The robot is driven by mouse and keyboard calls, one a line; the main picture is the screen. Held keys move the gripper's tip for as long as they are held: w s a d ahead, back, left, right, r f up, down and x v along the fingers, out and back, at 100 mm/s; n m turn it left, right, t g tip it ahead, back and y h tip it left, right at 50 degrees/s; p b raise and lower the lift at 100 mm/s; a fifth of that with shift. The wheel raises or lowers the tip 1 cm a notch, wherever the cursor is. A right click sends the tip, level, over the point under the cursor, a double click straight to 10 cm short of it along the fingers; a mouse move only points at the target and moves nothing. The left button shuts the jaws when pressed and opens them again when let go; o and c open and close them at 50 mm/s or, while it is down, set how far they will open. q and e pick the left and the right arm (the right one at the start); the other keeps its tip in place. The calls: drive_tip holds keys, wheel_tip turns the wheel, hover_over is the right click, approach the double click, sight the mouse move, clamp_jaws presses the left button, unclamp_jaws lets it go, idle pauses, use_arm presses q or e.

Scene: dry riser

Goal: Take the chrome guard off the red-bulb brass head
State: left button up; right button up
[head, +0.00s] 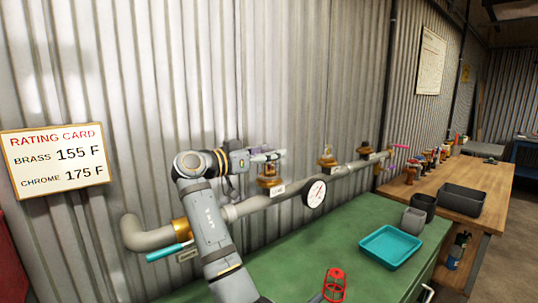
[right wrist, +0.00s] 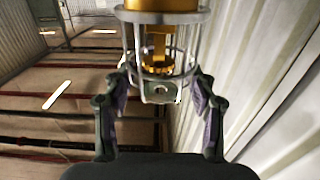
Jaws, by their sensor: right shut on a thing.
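The chrome guard (right wrist: 136,42) is a thin wire cage in the right wrist view, with a ring at its end. It stands around the brass head (right wrist: 160,5), whose brass frame shows inside the bars. In the head view the brass fitting (head: 270,183) sits on the grey pipe, with its top partly hidden by my gripper. My right gripper (head: 268,156) is at the top of this fitting. Its fingers (right wrist: 160,88) are shut on the guard from both sides near the ring end. The bulb's colour cannot be made out. My left gripper is not in view.
The grey pipe (head: 250,206) carries a gauge (head: 315,193) and more brass heads (head: 327,156) to the right. A red cage (head: 335,283) and a teal tray (head: 390,246) are on the green bench (head: 290,262). A rating card (head: 57,160) hangs on the corrugated wall.

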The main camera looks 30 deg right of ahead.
sight(269, 148)
drive_tip(key=shift+r+p, duration=2.6)
drive_tip(key=shift+r, duration=1.3)
wheel_tip(269, 148, up, 4)
drive_tip(key=p, duration=0.2)
drive_tip(key=shift+p, duration=0.4)
